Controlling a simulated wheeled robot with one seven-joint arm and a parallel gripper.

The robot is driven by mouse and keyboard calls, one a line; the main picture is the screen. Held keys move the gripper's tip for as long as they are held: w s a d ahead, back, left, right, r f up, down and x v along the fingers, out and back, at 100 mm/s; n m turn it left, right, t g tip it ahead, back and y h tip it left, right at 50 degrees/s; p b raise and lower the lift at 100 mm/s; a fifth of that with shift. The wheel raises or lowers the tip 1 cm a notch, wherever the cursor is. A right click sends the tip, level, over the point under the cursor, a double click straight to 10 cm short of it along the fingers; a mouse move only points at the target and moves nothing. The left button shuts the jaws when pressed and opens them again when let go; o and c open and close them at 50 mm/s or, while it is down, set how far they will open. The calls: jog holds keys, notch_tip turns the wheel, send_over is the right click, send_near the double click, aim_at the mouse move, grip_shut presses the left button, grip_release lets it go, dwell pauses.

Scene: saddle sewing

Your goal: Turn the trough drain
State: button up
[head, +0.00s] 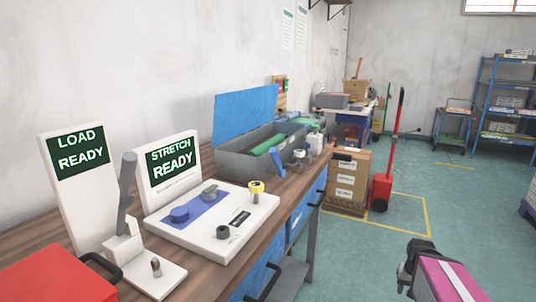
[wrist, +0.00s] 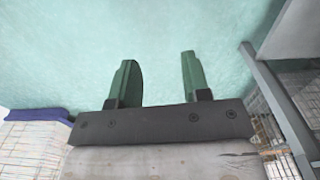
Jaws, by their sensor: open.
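A grey open trough (head: 240,166) with a raised blue lid (head: 245,112) stands on the workbench, with a green object and other items in or beside it. I cannot clearly make out its drain; a small white and dark fitting (head: 299,157) sits near its right end. My gripper (wrist: 157,75) shows in the wrist view with its two green fingers apart and nothing between them. Teal floor lies beyond the fingers. The gripper is away from the trough, which I do not see in the wrist view.
A white panel (head: 190,240) with yellow and black knobs and a stand reading LOAD READY (head: 80,150) fill the near bench. A red box (head: 50,280) sits at its front left. Cartons (head: 347,180) and a red hand truck (head: 385,180) stand beyond.

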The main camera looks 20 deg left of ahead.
dwell(0.4)
jog(key=w+a+r+n+t, duration=0.1)
jog(key=w+a+r+n, duration=0.1)
jog(key=w+a+r, duration=0.8)
jog(key=n+t+y, duration=0.2)
jog(key=n+y, duration=0.1)
jog(key=n, duration=0.3)
send_near(307, 149)
jog(key=shift+t, duration=0.3)
jog(key=x, duration=0.2)
jog(key=w+x, duration=0.1)
jog(key=x, duration=0.2)
jog(key=a+x, duration=0.1)
jog(key=x, duration=0.1)
jog(key=shift+w+a+r, duration=0.1)
jog(key=shift+w+r, duration=0.05)
jog(key=shift+w, duration=0.05)
grip_shut()
